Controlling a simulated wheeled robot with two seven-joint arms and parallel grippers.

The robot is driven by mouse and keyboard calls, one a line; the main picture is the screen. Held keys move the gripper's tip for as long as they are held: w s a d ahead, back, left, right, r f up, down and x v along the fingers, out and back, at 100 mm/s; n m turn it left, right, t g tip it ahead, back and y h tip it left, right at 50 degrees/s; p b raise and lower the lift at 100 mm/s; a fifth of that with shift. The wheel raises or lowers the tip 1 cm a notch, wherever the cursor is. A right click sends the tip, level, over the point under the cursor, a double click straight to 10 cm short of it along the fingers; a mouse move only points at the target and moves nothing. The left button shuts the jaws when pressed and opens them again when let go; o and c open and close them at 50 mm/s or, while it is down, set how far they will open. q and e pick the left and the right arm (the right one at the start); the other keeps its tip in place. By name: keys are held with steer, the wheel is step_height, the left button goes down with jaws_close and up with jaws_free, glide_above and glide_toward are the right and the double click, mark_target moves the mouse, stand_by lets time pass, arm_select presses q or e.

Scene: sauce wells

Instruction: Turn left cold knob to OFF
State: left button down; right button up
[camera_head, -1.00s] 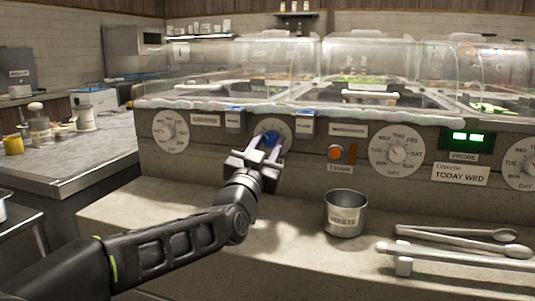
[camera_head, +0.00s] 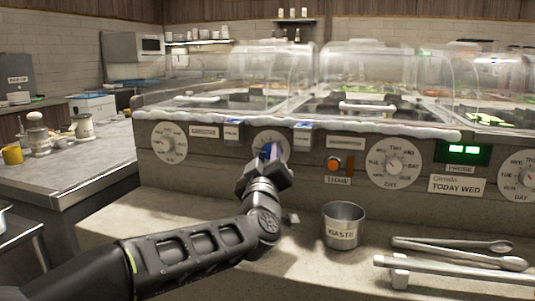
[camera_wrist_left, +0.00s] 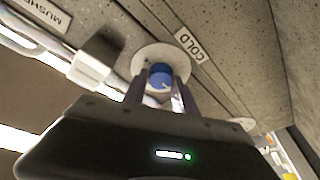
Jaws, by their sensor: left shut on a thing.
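The left cold knob (camera_head: 267,151) is blue on a round pale dial plate set in the counter's front panel. It also shows in the left wrist view (camera_wrist_left: 160,74), beside a label reading COLD (camera_wrist_left: 186,42). My left gripper (camera_head: 268,160) reaches up to the panel and is shut on the blue knob; its two fingers (camera_wrist_left: 158,90) stand on either side of it in the left wrist view. The dial's markings are too small or hidden to read. My right gripper is not in view.
A dial with day names (camera_head: 394,162) and an orange button (camera_head: 333,164) sit to the right on the panel. A metal WASTE cup (camera_head: 343,226) and tongs (camera_head: 455,262) rest on the ledge. Clear covers (camera_head: 372,66) stand above.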

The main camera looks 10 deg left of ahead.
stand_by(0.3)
arm_select(q)
steer(key=c, duration=1)
jaws_free()
steer(key=v, duration=0.7)
steer(key=shift+s+p, duration=0.4)
steer(key=shift+p, duration=0.05)
steer(key=shift+f, duration=0.1)
